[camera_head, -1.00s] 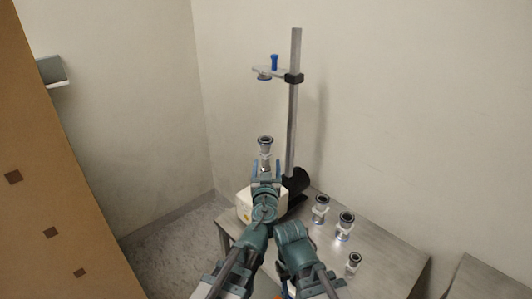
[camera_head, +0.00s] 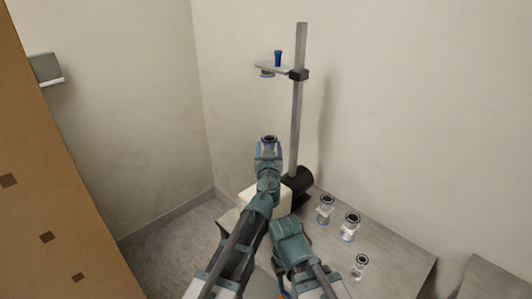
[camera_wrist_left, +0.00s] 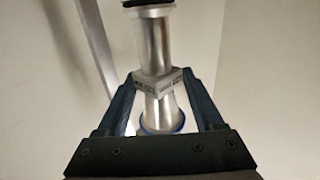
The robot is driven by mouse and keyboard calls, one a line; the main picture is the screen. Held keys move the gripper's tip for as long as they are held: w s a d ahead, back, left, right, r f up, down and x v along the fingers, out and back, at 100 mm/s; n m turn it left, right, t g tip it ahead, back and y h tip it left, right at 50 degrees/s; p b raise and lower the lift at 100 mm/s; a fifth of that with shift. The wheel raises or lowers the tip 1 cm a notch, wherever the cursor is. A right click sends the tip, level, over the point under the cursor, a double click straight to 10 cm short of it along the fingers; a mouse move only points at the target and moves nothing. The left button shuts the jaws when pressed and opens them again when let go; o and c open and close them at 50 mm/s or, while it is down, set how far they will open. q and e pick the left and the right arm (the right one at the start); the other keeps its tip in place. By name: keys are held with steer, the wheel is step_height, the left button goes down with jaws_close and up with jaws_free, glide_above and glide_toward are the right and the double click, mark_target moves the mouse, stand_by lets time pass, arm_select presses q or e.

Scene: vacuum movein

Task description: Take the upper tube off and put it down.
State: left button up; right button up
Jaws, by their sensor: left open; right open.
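A metal tube with a dark-rimmed top (camera_head: 269,139) stands upright above the white pump body (camera_head: 243,196). The left wrist view shows an upper tube (camera_wrist_left: 153,42) above a lower section (camera_wrist_left: 160,112) with a blue ring, with a pale clamp-like collar (camera_wrist_left: 160,80) between them. My left gripper (camera_head: 268,153) is open around the tube, a finger on each side at the collar in the wrist view. My right arm (camera_head: 292,245) is folded lower and to the right, away from the tube; its fingers are hard to make out.
A tall post (camera_head: 298,100) stands right behind the tube, with a side arm (camera_head: 272,67) overhead. Several short metal fittings (camera_head: 348,227) stand on the grey table (camera_head: 395,255) at right, with bare tabletop around them. A brown panel (camera_head: 50,180) borders the left.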

arm_select(q)
steer(key=shift+w, duration=0.85)
jaws_close()
steer(key=shift+r, duration=0.2)
step_height(320, 180, up, 10)
steer(key=p, duration=1)
steer(key=shift+r+p, duration=1.35)
steer(key=shift+p, duration=0.15)
